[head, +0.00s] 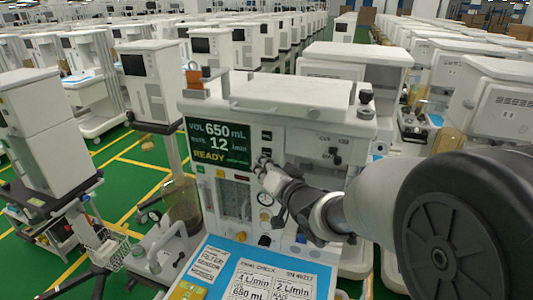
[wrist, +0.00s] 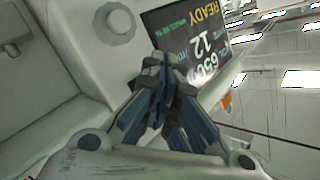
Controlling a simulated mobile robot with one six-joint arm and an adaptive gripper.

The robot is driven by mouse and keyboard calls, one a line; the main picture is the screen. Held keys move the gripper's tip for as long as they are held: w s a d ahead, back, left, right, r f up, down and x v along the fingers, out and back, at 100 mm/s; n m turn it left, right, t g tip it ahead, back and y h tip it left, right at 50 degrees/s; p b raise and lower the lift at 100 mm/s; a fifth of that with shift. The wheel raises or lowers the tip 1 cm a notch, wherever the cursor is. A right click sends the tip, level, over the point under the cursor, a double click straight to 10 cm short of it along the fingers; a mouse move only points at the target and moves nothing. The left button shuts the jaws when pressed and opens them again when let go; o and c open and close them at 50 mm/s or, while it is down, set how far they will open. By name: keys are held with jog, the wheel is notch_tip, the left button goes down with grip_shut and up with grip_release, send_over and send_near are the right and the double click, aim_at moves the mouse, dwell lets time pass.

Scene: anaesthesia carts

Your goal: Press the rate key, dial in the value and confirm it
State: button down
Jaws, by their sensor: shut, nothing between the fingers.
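The anaesthesia machine stands in front of me with a dark screen (head: 218,142) reading VOL 650 mL, RATE 12 /min and READY in yellow. A column of small dark keys (head: 266,135) runs along the screen's right edge. My gripper (head: 262,163) is shut and empty, at the lower end of that key column. In the wrist view, my gripper (wrist: 165,65) covers the panel beside the screen, so the keys there are hidden and contact cannot be told. A round pale knob (wrist: 121,27) shows on the panel.
A blue and white card (head: 255,272) on the worktop reads FINAL CHECK, 4 L/min, 2 L/min and 650 mL. A flowmeter window (head: 234,199) sits below the screen. Other carts (head: 45,130) stand close on both sides. Green floor (head: 130,190) shows at the left.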

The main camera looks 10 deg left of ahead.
jog(key=shift+w, duration=0.15)
jog(key=shift+w, duration=0.3)
jog(key=shift+w+d, duration=0.15)
jog(key=shift+w, duration=0.3)
dwell(0.8)
jog(key=shift+s, duration=0.85)
jog(key=shift+s, duration=0.1)
jog(key=s+b, duration=0.1)
jog(key=s, duration=0.1)
jog(key=s+a+b, duration=0.1)
jog(key=s, duration=0.1)
jog(key=shift+s, duration=0.4)
